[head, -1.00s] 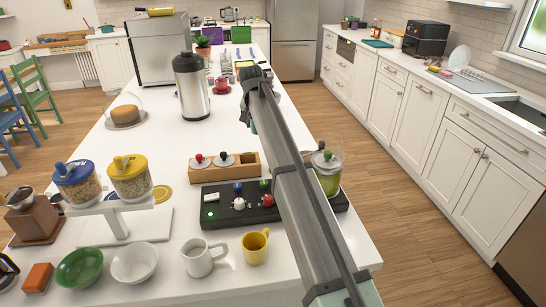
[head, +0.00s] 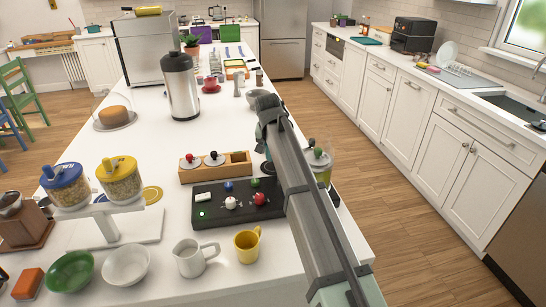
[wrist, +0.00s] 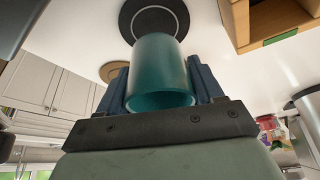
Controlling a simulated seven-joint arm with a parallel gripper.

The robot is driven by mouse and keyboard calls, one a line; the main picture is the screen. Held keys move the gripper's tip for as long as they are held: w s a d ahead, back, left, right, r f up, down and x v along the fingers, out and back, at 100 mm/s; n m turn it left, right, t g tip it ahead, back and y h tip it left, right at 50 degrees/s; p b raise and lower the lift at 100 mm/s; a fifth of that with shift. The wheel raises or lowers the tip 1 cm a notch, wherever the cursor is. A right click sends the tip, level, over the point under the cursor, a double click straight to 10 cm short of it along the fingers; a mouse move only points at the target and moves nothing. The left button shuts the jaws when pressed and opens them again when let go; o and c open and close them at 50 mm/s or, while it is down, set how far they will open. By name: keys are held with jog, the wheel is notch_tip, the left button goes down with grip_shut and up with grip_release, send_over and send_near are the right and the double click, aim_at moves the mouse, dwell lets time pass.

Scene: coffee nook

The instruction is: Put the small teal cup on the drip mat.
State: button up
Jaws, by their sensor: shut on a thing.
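The small teal cup (wrist: 160,72) is between the two dark fingers of my gripper (wrist: 160,86) in the wrist view. The gripper is shut on it. The cup's open mouth faces the palm and its far end points towards a dark round mat with a pale ring (wrist: 154,20), which looks like the drip mat. The cup overlaps the mat's edge in this view; I cannot tell whether they touch.
A wooden box (head: 233,163) with two knobbed lids and a black control panel (head: 215,203) lie left of my arm. A lidded jar (head: 318,160) stands just right of it. A tan round disc (wrist: 112,71) lies near the mat. A steel flask (head: 181,85) stands further back.

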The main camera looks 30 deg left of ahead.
jog(key=shift+f, duration=1.7)
jog(key=shift+f, duration=0.1)
jog(key=o, duration=1.1)
jog(key=shift+o, duration=0.2)
jog(key=v, duration=1.2)
jog(key=shift+w, duration=0.1)
